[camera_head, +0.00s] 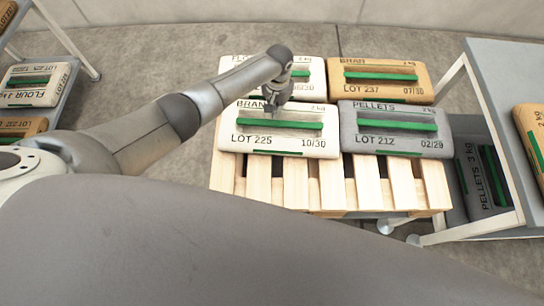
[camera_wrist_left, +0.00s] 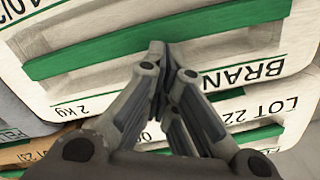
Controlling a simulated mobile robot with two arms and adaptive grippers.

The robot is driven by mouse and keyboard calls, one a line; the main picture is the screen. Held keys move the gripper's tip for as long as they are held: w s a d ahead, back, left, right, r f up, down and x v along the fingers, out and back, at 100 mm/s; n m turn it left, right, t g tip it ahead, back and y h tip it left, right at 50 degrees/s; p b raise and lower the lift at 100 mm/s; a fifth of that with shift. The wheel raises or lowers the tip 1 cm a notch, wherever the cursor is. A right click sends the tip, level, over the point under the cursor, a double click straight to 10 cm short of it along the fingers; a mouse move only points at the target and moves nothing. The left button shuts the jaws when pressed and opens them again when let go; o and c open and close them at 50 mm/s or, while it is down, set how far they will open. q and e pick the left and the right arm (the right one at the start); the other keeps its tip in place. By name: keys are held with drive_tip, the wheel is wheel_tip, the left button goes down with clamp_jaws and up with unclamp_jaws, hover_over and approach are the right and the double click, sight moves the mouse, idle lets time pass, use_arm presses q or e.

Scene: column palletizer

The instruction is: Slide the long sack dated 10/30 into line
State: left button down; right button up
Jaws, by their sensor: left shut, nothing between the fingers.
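The white BRAN sack dated 10/30 (camera_head: 280,146) lies flat at the front left of the wooden pallet (camera_head: 295,185), with a green strip across its top. It also fills the upper part of the left wrist view (camera_wrist_left: 130,72). My left gripper (camera_head: 270,108) is shut and empty, pointing down over this sack's back part, behind the green strip. In the left wrist view its fingertips (camera_wrist_left: 170,65) overlap the sack between the strip and the BRAN lettering. I cannot tell whether they touch it. My right gripper is out of view.
A white sack (camera_head: 312,70) lies behind, partly hidden by my arm. A tan BRAN sack (camera_head: 388,92) and grey PELLETS sack (camera_head: 392,145) fill the pallet's right side. Racks with sacks stand left and right (camera_head: 505,85). The pallet's front slats are bare.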

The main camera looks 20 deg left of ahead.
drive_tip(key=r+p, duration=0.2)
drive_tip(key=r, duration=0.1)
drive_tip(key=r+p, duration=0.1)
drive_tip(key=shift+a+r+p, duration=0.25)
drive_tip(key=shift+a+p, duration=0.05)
drive_tip(key=shift+p, duration=0.1)
idle(0.4)
